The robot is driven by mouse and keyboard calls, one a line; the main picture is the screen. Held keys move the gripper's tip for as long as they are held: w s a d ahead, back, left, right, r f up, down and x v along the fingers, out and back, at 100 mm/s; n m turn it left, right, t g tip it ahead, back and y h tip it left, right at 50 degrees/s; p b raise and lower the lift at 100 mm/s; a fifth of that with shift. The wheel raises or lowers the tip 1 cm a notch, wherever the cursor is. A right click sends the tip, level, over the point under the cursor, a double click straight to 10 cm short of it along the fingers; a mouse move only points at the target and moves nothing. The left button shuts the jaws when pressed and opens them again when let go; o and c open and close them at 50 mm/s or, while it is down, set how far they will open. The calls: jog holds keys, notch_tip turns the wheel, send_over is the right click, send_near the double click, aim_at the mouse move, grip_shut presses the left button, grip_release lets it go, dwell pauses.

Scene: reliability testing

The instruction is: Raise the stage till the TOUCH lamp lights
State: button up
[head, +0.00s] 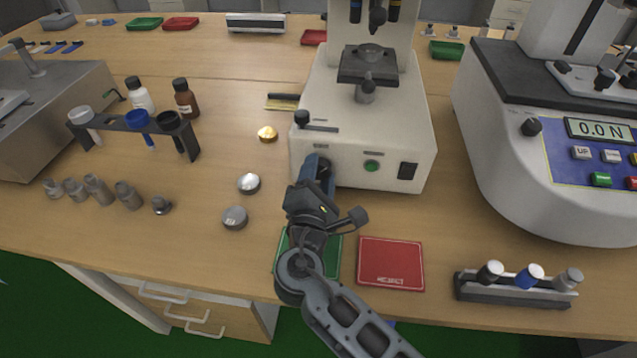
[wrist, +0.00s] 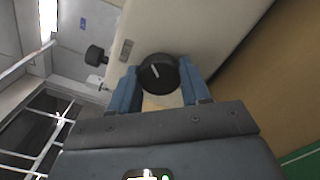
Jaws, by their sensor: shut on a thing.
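The white instrument (head: 340,110) stands in the middle of the bench, its dark stage (head: 368,68) below the upper column. My gripper (head: 318,168) is at the left of its front face, shut on a round black knob (wrist: 158,74). In the wrist view the blue fingers (wrist: 158,92) hold the knob on both sides, and a pale line shows on its face. In the head view the gripper largely hides the knob. A round green lamp or button (head: 371,166) is on the front panel. It looks dull green, and its label is too small to read.
A black-knobbed lever (head: 302,118) is just above my gripper, and a black switch (head: 407,171) is at the panel's right. A green mat (head: 283,262) and a red mat (head: 391,263) lie in front. Metal discs (head: 248,183) lie left. A force tester (head: 560,150) stands right.

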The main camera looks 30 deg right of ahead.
jog(key=m+b, duration=0.6)
jog(key=shift+f, duration=0.35)
jog(key=m+b, duration=0.4)
jog(key=shift+r+m+b, duration=0.15)
jog(key=shift+m+b, duration=0.25)
jog(key=shift+m, duration=0.2)
jog(key=o, duration=1.1)
jog(key=shift+r, duration=0.1)
jog(key=shift+c, duration=0.2)
jog(key=shift+v, duration=3.95)
